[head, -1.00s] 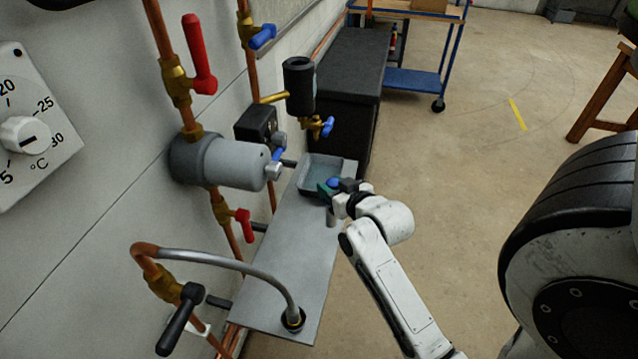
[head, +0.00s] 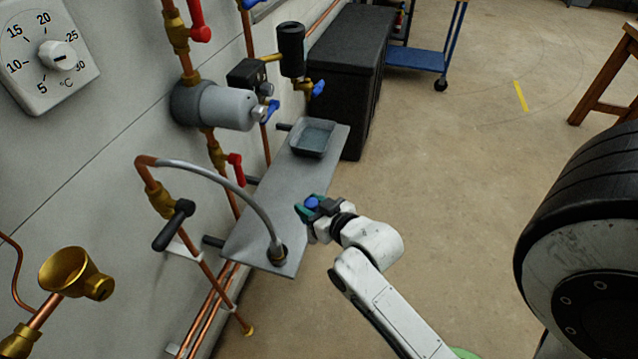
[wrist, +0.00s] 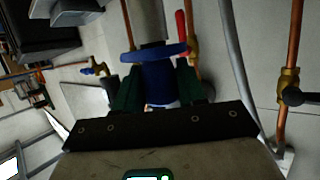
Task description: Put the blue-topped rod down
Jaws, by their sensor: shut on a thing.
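The blue top of the rod (head: 311,202) shows between the jaws of my gripper (head: 308,207) in the head view. In the wrist view the blue-topped rod (wrist: 162,75) sits between the green fingers of my gripper (wrist: 158,88), which are shut on it. In the head view my gripper is at the right edge of the grey shelf (head: 262,205), near its front end. The rod's lower part is hidden in the head view, and I cannot tell whether it touches the shelf.
A grey tray (head: 313,138) stands at the shelf's far end. A curved grey hose (head: 235,187) ends in a dark fitting (head: 277,253) at the shelf's near end. Valves and copper pipes line the wall at left. The shelf's middle is clear.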

